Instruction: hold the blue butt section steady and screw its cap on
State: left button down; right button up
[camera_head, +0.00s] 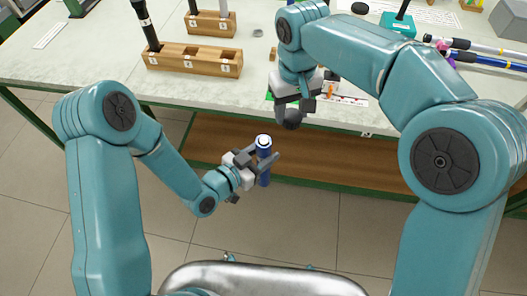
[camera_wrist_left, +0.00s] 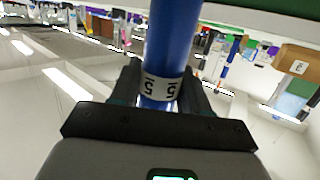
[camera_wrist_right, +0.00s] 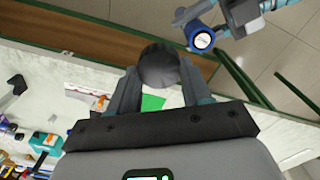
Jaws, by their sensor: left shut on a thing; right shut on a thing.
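The blue butt section (camera_head: 264,174) stands roughly upright in my left gripper (camera_head: 262,160), out in front of the bench. Its top end shows a white ring around a dark centre. In the left wrist view the blue tube (camera_wrist_left: 173,40) with a white label marked 5 sits between the fingers. My right gripper (camera_head: 293,106) is shut on the dark, round cap (camera_head: 292,122), above and to the right of the section in the head view. The right wrist view shows the cap (camera_wrist_right: 158,66) between the fingers, apart from the section's open end (camera_wrist_right: 201,40).
The pale bench (camera_head: 105,95) has a wooden shelf (camera_head: 330,160) below. A slotted wooden block (camera_head: 195,62) holds a dark rod (camera_head: 146,24); another block (camera_head: 210,23) stands behind. A teal holder (camera_head: 398,24) and several rods (camera_head: 490,62) lie right.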

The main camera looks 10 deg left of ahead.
jog(key=n, duration=0.1)
send_over(263, 138)
jog(key=shift+w+d+r, duration=0.1)
jog(key=shift+d+r, duration=0.1)
jog(key=shift+s+a+r+n, duration=0.1)
jog(key=shift+s+a+n, duration=0.15)
jog(key=shift+n, duration=0.05)
jog(key=shift+w, duration=0.1)
jog(key=shift+f, duration=2)
jog(key=shift+f, duration=0.1)
jog(key=shift+f, duration=0.8)
